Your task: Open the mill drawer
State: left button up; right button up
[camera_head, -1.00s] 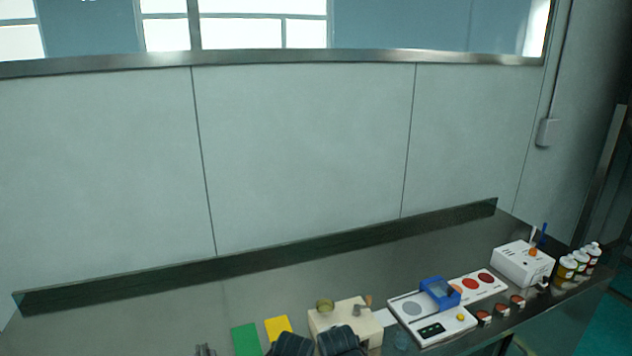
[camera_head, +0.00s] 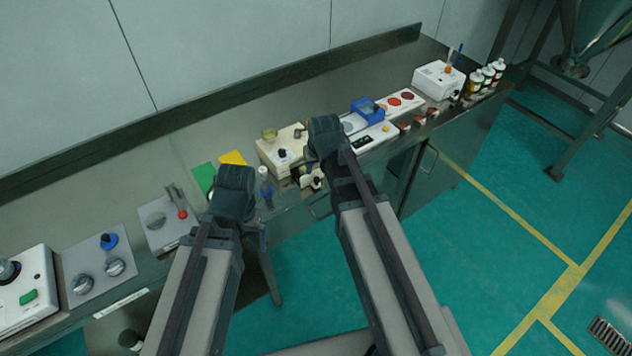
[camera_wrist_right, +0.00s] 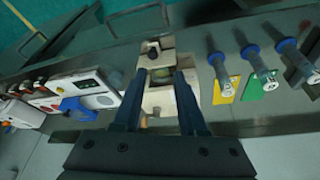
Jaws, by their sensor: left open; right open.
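I cannot clearly make out the drawer. My right gripper (camera_wrist_right: 157,82) is open and empty; its two fingers span the mill in that view, contact unclear. In the head view its arm (camera_head: 326,135) hides the mill's right side. My left gripper (camera_head: 233,190) is left of the mill, its fingers mostly hidden.
Devices with knobs (camera_head: 100,262) fill the left. Open floor lies in front of the table.

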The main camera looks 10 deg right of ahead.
jog(key=d, duration=0.1)
jog(key=b, duration=1.3)
send_near(317, 179)
jog(key=shift+m+t, duration=0.3)
jog(key=x, duration=0.8)
jog(key=shift+s+a+f, duration=0.1)
jog(key=shift+f, duration=0.15)
pick_arm(q)
notch_tip(317, 179, down, 12)
jog(key=shift+s+f, duration=0.2)
jog(key=shift+s, duration=0.1)
jog(key=shift+a, duration=0.1)
pick_arm(e)
jog(key=shift+r, duration=0.1)
grip_shut()
jog(key=shift+s, duration=0.15)
